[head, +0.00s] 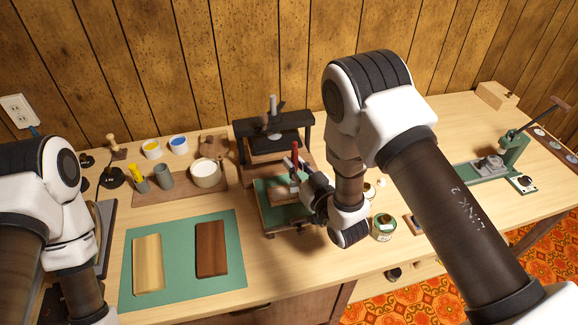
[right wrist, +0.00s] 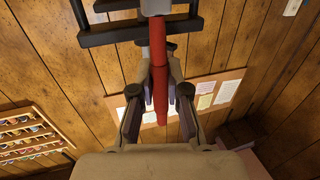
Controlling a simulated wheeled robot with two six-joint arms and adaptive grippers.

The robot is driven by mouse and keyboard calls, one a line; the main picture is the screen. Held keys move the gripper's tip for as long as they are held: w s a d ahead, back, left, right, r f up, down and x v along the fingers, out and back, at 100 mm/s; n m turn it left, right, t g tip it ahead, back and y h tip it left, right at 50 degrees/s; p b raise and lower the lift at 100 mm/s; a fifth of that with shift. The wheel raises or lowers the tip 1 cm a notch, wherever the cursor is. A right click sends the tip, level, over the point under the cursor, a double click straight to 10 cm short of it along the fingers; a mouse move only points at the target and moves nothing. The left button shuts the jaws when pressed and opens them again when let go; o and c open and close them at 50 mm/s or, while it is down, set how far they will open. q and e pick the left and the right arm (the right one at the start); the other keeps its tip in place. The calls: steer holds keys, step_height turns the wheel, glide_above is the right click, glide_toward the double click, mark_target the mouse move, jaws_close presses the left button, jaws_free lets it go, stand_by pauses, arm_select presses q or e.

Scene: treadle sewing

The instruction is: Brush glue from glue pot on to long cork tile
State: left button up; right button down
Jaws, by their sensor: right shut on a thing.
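My right gripper (head: 306,192) is shut on a red-handled brush (head: 295,155). In the right wrist view the red handle (right wrist: 161,85) runs between the two fingers. In the head view the handle stands nearly upright above a small green board (head: 268,188). A tan-brown piece (head: 283,191), which may be the long cork tile, lies on that board, partly hidden by the gripper. I cannot tell whether the bristles touch it. A green tin with a pale label (head: 384,228), likely the glue pot, stands right of the gripper. My left gripper is outside the head view.
A black-topped press (head: 272,135) stands behind the small board. A green mat (head: 185,282) with a light slab (head: 148,262) and a dark brown slab (head: 211,249) lies at left. Behind it a wooden tray (head: 150,189) holds cups and a white bowl (head: 205,172). A green lever press (head: 490,165) stands right.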

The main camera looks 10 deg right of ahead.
steer(key=d, duration=0.4)
steer(key=shift+b, duration=0.3)
stand_by(0.3)
steer(key=shift+a, duration=0.1)
stand_by(0.3)
